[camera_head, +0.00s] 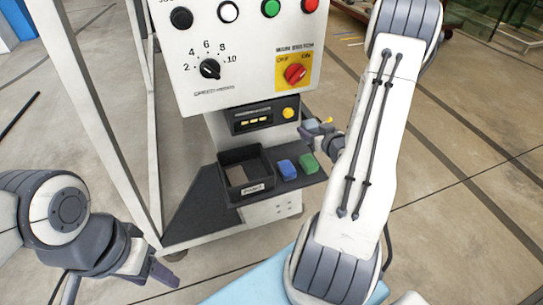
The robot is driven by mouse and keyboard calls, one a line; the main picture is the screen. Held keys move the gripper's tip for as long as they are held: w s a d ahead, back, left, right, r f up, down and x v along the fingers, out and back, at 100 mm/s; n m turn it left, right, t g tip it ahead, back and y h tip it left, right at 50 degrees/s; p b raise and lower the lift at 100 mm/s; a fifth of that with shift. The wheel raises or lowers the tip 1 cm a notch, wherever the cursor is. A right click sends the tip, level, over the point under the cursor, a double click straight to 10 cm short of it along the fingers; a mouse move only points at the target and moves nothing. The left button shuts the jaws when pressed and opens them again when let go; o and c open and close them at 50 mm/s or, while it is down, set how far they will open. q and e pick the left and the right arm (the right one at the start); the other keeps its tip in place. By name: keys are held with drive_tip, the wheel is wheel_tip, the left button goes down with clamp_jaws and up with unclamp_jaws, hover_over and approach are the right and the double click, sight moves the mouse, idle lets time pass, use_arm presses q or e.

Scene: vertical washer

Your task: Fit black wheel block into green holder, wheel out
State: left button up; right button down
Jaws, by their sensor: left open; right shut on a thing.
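The green holder (308,164) is a small green block-like piece on the dark shelf of the machine, right of a blue piece (287,169). My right gripper (315,128) is above and slightly right of the green holder, beside the machine's small front panel. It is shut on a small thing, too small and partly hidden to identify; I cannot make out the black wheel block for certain. My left gripper (158,274) is open and low at the left, well away from the shelf.
A black open bin (246,173) with a white label stands on the shelf, left of the blue piece. The white control panel (240,50) with buttons and a knob rises above. My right arm covers much of the right side. A pale frame post stands at the left.

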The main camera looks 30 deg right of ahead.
drive_tip(key=w+a+f, duration=0.1)
drive_tip(key=w+f, duration=0.1)
drive_tip(key=w+a+f, duration=0.2)
drive_tip(key=w, duration=0.1)
drive_tip(key=w+a+f, duration=0.1)
drive_tip(key=w, duration=0.2)
drive_tip(key=shift+a+f+p, duration=0.35)
drive_tip(key=shift+a+f, duration=0.05)
drive_tip(key=shift+w+a+f, duration=0.1)
drive_tip(key=shift+w+f, duration=0.05)
drive_tip(key=shift+f, duration=1.95)
drive_tip(key=shift+f, duration=0.2)
drive_tip(key=shift+c, duration=1)
unclamp_jaws()
